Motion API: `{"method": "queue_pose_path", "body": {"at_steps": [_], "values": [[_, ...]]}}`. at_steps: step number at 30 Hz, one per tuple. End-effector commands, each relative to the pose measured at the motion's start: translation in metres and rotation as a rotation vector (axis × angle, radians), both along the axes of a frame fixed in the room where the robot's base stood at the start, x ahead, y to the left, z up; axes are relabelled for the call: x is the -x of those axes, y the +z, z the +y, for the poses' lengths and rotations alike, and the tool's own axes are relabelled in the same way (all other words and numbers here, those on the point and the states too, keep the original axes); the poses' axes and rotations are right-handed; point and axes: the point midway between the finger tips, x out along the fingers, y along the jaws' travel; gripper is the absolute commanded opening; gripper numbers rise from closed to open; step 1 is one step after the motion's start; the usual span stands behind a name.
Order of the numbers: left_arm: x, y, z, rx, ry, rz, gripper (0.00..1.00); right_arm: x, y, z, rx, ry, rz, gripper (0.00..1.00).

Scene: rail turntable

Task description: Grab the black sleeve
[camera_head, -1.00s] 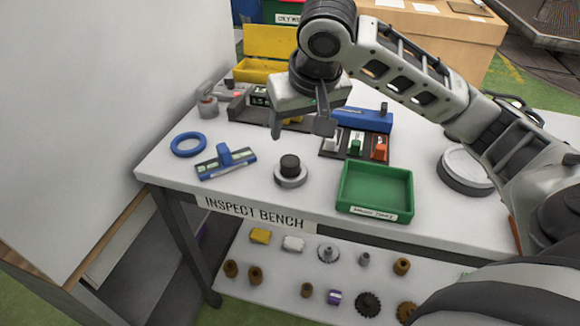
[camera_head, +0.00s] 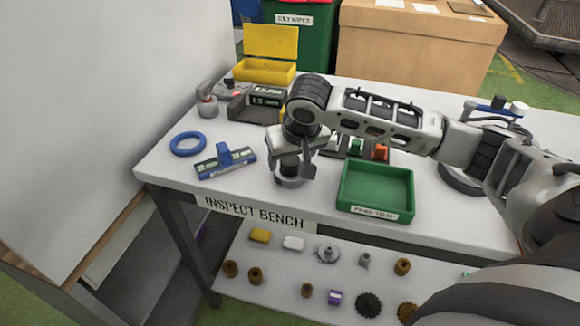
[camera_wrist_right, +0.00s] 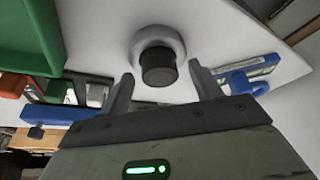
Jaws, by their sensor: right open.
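The black sleeve (camera_wrist_right: 158,68) is a short dark cylinder standing on a round light-grey base (camera_wrist_right: 150,40) on the bench. In the head view the base (camera_head: 290,181) shows, with the sleeve partly hidden behind my right gripper. My right gripper (camera_head: 290,162) is open above the sleeve, its fingers pointing down. In the right wrist view the sleeve lies between and beyond the two spread fingertips (camera_wrist_right: 160,78), with a gap on each side. Nothing is held. My left gripper is not in view.
A green tray (camera_head: 345,200) stands right of the base. A blue-handled level tool (camera_head: 225,162) and a blue ring (camera_head: 188,144) lie to the left. Coloured blocks (camera_head: 379,152) and a yellow open box (camera_head: 262,77) stand behind. The bench's front edge is close.

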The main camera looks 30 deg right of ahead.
Motion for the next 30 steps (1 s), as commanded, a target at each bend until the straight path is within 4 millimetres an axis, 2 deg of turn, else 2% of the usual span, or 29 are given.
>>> {"method": "queue_pose_path", "body": {"at_steps": [6,8,12,13,23,28,30], "values": [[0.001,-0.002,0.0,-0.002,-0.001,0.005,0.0,0.0,-0.001,0.0,0.0,0.0,0.0,0.63],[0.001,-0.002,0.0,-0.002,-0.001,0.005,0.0,0.0,-0.001,0.0,0.0,0.0,0.0,0.5],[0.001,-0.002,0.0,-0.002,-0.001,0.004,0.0,0.0,-0.001,0.0,0.0,0.0,-0.001,0.11],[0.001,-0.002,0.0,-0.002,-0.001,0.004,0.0,0.0,-0.001,0.0,0.0,0.0,-0.001,0.06],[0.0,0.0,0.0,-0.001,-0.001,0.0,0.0,-0.001,0.003,0.0,0.0,-0.001,-0.005,0.06],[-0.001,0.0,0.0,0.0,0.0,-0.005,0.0,-0.002,0.018,0.0,-0.002,0.0,-0.008,0.06],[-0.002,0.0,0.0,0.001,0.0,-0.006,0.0,-0.002,0.03,0.001,-0.003,0.0,-0.009,0.06]]}}
